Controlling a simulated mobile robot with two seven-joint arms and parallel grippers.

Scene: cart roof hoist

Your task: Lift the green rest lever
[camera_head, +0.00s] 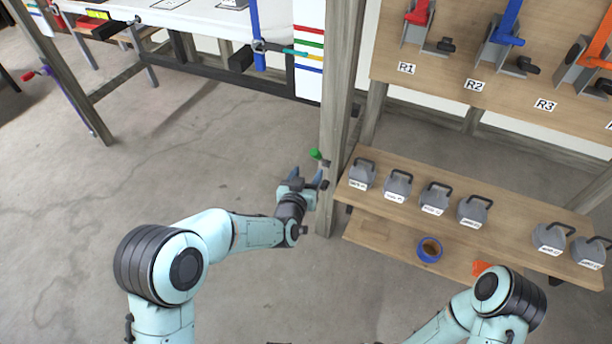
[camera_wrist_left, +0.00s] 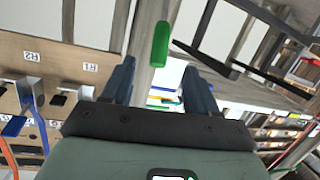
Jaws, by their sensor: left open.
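The green rest lever (camera_head: 314,154) sticks out from the wooden post (camera_head: 340,90) near the left end of the weight shelf. My left gripper (camera_head: 318,178) is just below the green lever end and close to the post. In the left wrist view, the green lever (camera_wrist_left: 161,43) stands beyond and roughly between the two spread fingers of my left gripper (camera_wrist_left: 158,80). The fingers are open, with nothing visibly held. The lever's mount is partly hidden behind the gripper in the head view. My right gripper is out of view.
A wooden shelf (camera_head: 395,212) right of the post carries several grey weights (camera_head: 398,184). A blue tape roll (camera_head: 429,249) lies on a lower board. Above is a panel with levers, labelled R1 (camera_head: 406,68) onward.

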